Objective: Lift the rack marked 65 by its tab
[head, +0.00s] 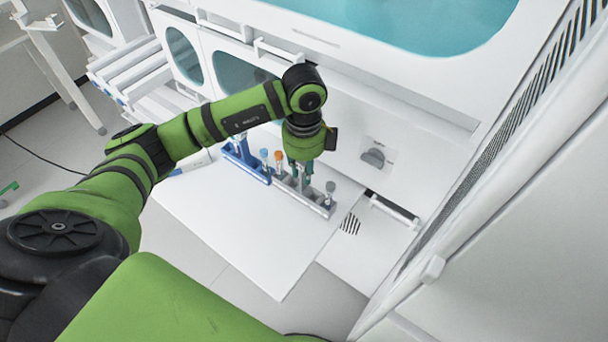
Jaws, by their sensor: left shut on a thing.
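My left gripper (302,180) points down over the middle of a grey rack (318,204) and is shut on it. The tab itself is hidden behind the fingers. The rack carries several upright tubes, with orange (279,156), blue (264,153) and grey (330,186) caps showing. A blue rack (245,168) stands just left of the grey one. No number can be read on either rack, and I cannot tell whether the grey rack touches the surface. My right gripper is not in view.
The racks are at the back of a white work shelf (245,225), whose front part is clear. A white machine front with a grey knob (373,157) rises behind them. A handle (394,211) is to the right. A white panel (510,220) fills the far right.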

